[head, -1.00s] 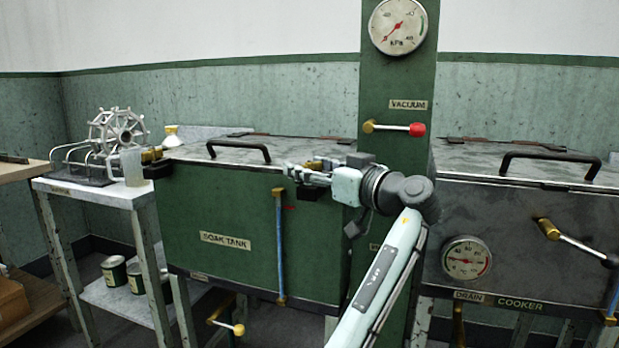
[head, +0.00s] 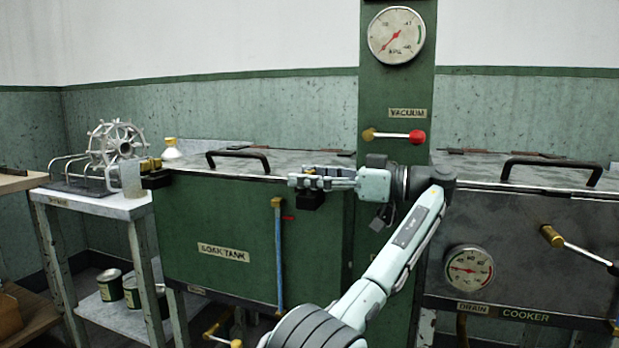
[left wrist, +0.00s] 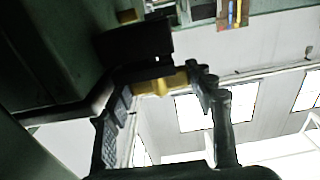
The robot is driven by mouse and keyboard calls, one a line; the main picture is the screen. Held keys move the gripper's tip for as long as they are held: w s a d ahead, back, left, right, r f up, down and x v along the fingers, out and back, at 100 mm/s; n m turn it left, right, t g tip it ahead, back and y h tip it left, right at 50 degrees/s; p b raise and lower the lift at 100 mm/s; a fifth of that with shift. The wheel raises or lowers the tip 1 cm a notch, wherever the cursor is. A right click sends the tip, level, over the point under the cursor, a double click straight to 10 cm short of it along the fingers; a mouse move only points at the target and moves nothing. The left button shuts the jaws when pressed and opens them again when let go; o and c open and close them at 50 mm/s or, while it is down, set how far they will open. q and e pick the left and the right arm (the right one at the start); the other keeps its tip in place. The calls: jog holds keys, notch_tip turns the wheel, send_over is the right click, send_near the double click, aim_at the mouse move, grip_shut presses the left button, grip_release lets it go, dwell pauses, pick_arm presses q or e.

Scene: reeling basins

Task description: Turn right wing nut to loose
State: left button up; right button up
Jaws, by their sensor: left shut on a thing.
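The right wing nut is a brass piece (left wrist: 165,82) at the soak tank's front edge. My left gripper (head: 300,181) is shut on it at the top right of the green tank (head: 235,215). In the head view the fingers hide the nut, and only its black bracket (head: 311,200) shows below them. In the left wrist view, the brass sits between the two fingers beside a black block (left wrist: 135,45). How far the nut is turned cannot be told. My right gripper is not in view.
The left brass fitting (head: 150,164) is at the tank's other front corner. A green column with a vacuum gauge (head: 396,35) and red-knobbed lever (head: 416,136) stands right of my gripper. The cooker (head: 540,235) is farther right. A table (head: 100,205) holds a reel.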

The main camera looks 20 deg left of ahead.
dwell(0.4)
pick_arm(q)
jog(key=o, duration=1.2)
jog(key=shift+a, duration=0.1)
jog(key=shift+m+t, duration=0.3)
jog(key=shift+t, duration=0.2)
